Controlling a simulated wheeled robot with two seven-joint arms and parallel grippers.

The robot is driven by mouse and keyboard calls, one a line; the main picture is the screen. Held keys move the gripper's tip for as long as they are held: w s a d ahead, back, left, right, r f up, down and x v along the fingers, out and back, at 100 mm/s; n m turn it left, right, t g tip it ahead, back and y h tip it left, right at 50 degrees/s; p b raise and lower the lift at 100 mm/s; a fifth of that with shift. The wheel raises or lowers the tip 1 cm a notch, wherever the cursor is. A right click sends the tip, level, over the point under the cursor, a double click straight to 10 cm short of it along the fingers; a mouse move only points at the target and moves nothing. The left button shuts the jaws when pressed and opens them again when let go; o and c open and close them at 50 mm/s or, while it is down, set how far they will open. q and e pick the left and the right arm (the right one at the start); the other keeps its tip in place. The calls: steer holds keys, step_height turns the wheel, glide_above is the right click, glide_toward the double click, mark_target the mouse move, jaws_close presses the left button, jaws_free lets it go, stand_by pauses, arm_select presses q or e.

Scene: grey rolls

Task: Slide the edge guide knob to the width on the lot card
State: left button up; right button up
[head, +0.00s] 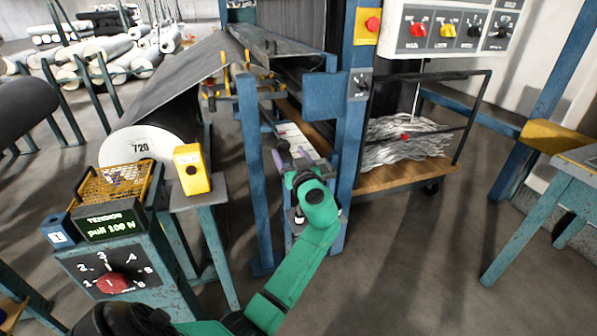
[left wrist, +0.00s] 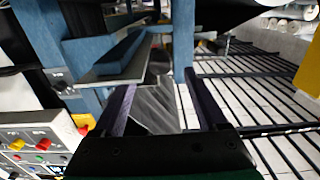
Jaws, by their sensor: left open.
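My left gripper (head: 292,156) reaches in beside the blue machine frame, in front of a pale strip with red marks (head: 293,136). Its two dark purple fingers also show in the left wrist view (left wrist: 162,105), apart with nothing held between them. Grey sheet material shows beyond the gap there. I cannot make out the edge guide knob clearly; the gripper covers part of the strip. The white end of the big roll (head: 143,146) reads "720". I cannot pick out a separate lot card. My right gripper is not in view.
A tension display (head: 110,226) reads "pull 100 N" above a red dial (head: 113,283). A yellow box (head: 192,169) stands on a post. Blue posts flank my left arm closely. A cart (head: 400,177) with crumpled grey scrap stands right. Open floor lies at lower right.

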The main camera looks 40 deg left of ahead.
arm_select(q)
steer(key=b+v, duration=0.1)
steer(key=v, duration=0.9)
